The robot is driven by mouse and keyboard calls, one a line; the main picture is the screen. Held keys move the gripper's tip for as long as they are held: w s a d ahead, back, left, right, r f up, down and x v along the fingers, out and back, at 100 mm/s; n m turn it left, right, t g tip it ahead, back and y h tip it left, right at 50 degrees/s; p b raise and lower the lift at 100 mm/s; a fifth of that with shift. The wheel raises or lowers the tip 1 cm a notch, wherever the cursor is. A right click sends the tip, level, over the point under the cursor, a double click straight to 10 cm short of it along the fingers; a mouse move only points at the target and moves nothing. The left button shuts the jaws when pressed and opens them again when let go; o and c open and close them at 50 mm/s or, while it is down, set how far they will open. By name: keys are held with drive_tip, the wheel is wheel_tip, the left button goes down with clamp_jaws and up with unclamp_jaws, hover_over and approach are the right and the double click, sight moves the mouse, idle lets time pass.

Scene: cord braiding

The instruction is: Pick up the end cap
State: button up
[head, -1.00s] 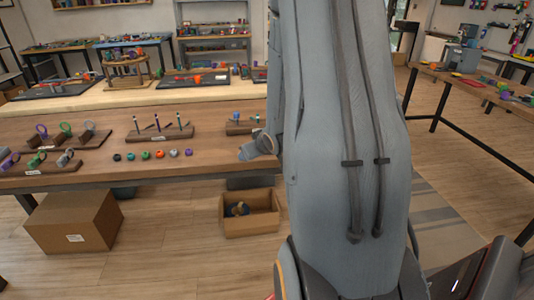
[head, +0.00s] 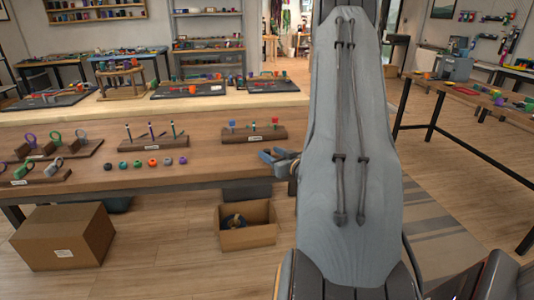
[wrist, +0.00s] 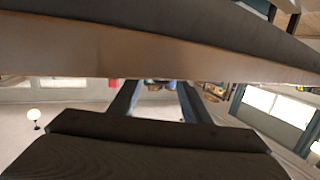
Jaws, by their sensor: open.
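No object in view can be clearly told as the end cap. A row of several small round coloured pieces (head: 152,162) lies on the wooden workbench (head: 212,172), and some small upright pieces stand in a wooden holder (head: 254,134) at its right. My arm hides the bench's right end.
A holder with upright pegs (head: 152,139) stands behind the row. Racks with coloured rings (head: 45,150) are at the left. An open cardboard box (head: 246,236) and a closed one (head: 65,240) are on the floor. A wooden band (wrist: 170,55) crosses the wrist view closely.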

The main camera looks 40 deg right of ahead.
sight(267, 150)
drive_tip(key=shift+x, duration=1.5)
drive_tip(key=shift+a, duration=0.1)
drive_tip(key=shift+c, duration=0.4)
clamp_jaws()
drive_tip(key=shift+r, duration=0.1)
wheel_tip(267, 150, up, 10)
drive_tip(key=shift+f, duration=0.15)
